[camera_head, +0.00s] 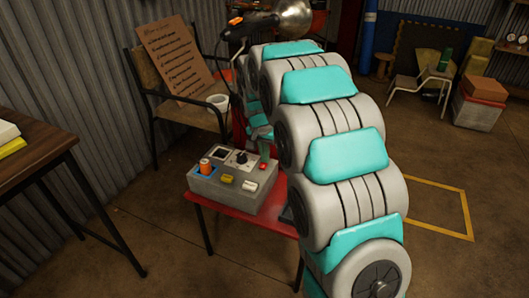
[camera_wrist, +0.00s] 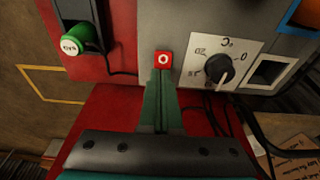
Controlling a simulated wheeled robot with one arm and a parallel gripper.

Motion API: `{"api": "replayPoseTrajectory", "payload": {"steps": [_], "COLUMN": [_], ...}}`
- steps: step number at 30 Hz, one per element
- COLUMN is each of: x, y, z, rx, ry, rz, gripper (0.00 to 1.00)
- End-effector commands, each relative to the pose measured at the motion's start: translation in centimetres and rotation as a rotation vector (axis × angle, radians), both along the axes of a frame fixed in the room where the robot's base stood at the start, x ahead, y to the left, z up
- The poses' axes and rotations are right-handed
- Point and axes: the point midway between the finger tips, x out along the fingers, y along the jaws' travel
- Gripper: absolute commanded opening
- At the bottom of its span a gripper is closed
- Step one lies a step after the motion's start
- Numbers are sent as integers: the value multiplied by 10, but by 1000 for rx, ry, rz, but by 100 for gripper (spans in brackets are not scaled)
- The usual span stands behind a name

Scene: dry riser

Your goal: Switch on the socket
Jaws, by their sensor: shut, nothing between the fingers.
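A grey control box (camera_head: 232,190) stands on a red table; its panel also fills the top of the wrist view (camera_wrist: 190,20). A small red switch (camera_wrist: 164,59) with a white ring mark sits on the box; it shows in the head view (camera_head: 263,166) near the right edge. My gripper (camera_wrist: 161,88) is shut and empty, its fingertips just short of or at the red switch; I cannot tell whether they touch. In the head view my gripper (camera_head: 264,148) is partly hidden by my arm. No part is clearly labelled as the socket.
The panel has a black dial (camera_wrist: 218,68) and a white-framed dark square (camera_wrist: 268,72) beside the switch. A green-ended object (camera_wrist: 82,38) lies left of the box. The red table (camera_head: 270,217) has little bare top. A chair (camera_head: 170,108) stands behind.

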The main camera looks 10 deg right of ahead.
Motion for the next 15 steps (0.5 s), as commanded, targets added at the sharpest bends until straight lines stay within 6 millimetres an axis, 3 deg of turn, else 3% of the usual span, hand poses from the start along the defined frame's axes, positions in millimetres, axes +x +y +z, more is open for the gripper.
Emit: {"api": "replayPoseTrajectory", "payload": {"steps": [15], "x": [2], "y": [-2], "z": [-7], "rx": [44], "ry": [64], "rz": [-1], "gripper": [0]}}
